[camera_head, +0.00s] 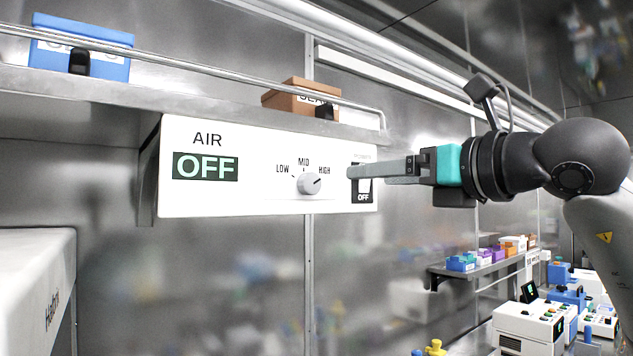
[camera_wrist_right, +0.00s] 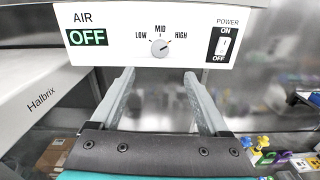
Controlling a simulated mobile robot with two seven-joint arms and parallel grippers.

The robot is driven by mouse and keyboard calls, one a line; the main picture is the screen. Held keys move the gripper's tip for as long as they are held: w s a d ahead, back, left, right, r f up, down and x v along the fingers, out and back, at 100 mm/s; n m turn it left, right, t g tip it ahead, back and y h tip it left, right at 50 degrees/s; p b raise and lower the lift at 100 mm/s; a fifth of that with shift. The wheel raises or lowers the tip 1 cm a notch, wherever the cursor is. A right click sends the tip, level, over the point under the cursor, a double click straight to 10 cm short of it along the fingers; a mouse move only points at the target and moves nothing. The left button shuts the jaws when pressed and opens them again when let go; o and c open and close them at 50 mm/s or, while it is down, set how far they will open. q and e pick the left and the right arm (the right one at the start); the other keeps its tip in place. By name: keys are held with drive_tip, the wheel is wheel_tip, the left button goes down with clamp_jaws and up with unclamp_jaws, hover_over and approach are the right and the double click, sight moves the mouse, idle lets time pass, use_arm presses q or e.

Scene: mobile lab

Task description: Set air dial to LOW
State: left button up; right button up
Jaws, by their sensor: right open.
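The air dial (camera_head: 310,184) is a round light-grey knob on a white panel (camera_head: 240,205), and it also shows in the right wrist view (camera_wrist_right: 160,47). Its dark pointer mark points up and right, toward HIGH. LOW, MID and HIGH are printed around it. The display (camera_head: 206,167) on the panel reads OFF. My right gripper (camera_head: 352,172) is open and empty, to the right of the dial, and hides part of the power switch in the head view. In the wrist view its open fingers (camera_wrist_right: 158,75) show just below the dial, apart from it. My left gripper is not in view.
The power switch (camera_wrist_right: 224,46) is right of the dial. A metal shelf (camera_head: 60,83) with a rail sits above the panel, holding a blue box (camera_head: 110,62) and a brown box (camera_head: 285,92). A white Halbrix unit (camera_head: 35,270) stands lower left. The wall below the panel is clear.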

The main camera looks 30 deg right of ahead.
sight(313, 182)
drive_tip(key=w+p, duration=0.2)
drive_tip(key=w, duration=0.2)
drive_tip(key=w+p, duration=0.3)
drive_tip(key=w, duration=0.2)
drive_tip(key=w+a+p, duration=0.1)
drive_tip(key=w+p, duration=0.1)
drive_tip(key=w, duration=0.2)
drive_tip(key=shift+w+r, duration=0.1)
drive_tip(key=shift+w, duration=0.15)
drive_tip(key=shift+w+a+p, duration=0.1)
drive_tip(key=shift+w+p, duration=0.35)
drive_tip(key=shift+w, duration=0.4)
clamp_jaws()
